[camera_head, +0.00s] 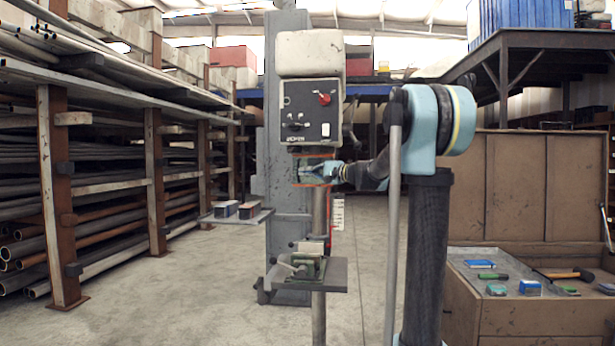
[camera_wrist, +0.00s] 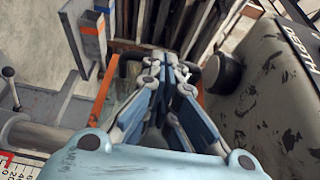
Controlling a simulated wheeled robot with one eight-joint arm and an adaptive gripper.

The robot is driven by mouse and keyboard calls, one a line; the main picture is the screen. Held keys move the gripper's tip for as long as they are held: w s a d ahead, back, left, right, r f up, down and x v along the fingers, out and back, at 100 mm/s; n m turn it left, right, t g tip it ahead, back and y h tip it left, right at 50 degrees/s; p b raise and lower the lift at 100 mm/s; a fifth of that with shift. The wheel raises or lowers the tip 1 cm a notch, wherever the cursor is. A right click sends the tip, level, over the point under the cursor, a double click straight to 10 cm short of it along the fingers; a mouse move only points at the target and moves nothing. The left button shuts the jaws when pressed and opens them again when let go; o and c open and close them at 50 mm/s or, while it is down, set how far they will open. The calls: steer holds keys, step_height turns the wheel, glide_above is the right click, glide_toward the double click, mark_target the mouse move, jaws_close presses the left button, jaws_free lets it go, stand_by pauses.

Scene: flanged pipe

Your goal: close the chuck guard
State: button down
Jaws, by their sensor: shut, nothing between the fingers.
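The chuck guard (camera_head: 318,156) is an orange-edged frame just under the drill press head, partly hidden by my gripper. In the wrist view an orange strip of the guard (camera_wrist: 103,90) shows to the left of the fingers, and another orange edge shows to their right. My gripper (camera_head: 303,172) reaches in from the right at the guard's height, its fingers lying between the upper and lower orange edges in the head view. In the wrist view my gripper (camera_wrist: 170,62) is shut and holds nothing. I cannot tell whether the fingers touch the guard.
The drill press head (camera_head: 310,105) with its control panel is close above my gripper. Below are a vise (camera_head: 308,268) on the press table and a side shelf (camera_head: 238,215) with small boxes. Pipe racks (camera_head: 155,180) stand left; an open tool crate (camera_head: 545,305) stands right.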

steer(key=s+a+v, duration=0.1)
steer(key=s+v, duration=0.1)
steer(key=v, duration=1.2)
steer(key=s+a+f+n+g+h, duration=0.3)
steer(key=s+f+g+h, duration=0.25)
steer(key=s+f, duration=1.4)
steer(key=s+d+f+n+h, duration=0.1)
steer(key=s+d+f+h, duration=0.4)
steer(key=s+d+f, duration=0.2)
steer(key=s+d+f+n+g+h, duration=0.1)
steer(key=s+d+f+h, duration=0.4)
steer(key=s+f, duration=0.7)
step_height(320, 180, down, 4)
steer(key=shift+s+d+f+n, duration=0.1)
steer(key=shift+s+d+n, duration=0.15)
steer(key=shift+d+n, duration=0.7)
steer(key=shift+d+m+g, duration=0.25)
steer(key=shift+m, duration=0.1)
